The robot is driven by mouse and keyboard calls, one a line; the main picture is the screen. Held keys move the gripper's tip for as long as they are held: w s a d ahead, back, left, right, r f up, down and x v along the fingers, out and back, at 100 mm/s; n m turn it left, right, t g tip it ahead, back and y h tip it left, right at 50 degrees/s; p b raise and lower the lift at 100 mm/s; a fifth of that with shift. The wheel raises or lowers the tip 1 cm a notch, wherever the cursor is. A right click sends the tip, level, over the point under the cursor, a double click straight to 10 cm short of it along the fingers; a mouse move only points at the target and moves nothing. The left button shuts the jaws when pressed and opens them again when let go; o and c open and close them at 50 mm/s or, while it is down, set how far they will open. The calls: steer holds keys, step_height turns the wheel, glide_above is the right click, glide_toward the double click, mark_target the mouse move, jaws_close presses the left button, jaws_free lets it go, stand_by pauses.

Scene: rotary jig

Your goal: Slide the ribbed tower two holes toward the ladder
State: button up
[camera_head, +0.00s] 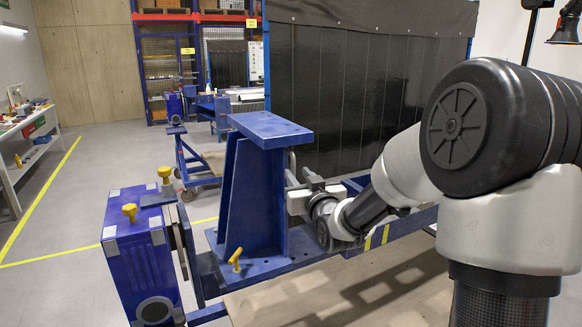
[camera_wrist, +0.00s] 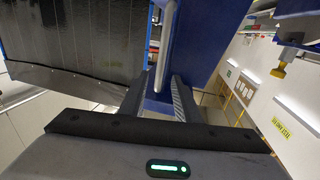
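The ribbed tower (camera_head: 258,190) is a tall blue post with a flat top plate and sloping ribs, upright on a blue beam (camera_head: 305,254). A yellow-knobbed pin (camera_head: 235,258) stands at its foot. A pale bar handle (camera_head: 291,163) is on its right side. My gripper (camera_head: 296,192) is at that side. In the wrist view the handle (camera_wrist: 164,50) runs between the two fingers of my gripper (camera_wrist: 158,92), with the blue tower (camera_wrist: 190,45) behind. The fingers look apart, with gaps beside the bar. The holes are not clear, and I cannot make out a ladder.
A blue box-like end unit (camera_head: 140,262) with yellow knobs stands left of the tower. A dark strip curtain (camera_head: 365,95) is behind the beam. A workbench (camera_head: 22,130) is at the far left. Open grey floor lies between.

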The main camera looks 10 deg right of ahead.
mark_target(294, 169)
steer(key=w, duration=0.5)
steer(key=shift+w+a+p, duration=0.35)
jaws_close()
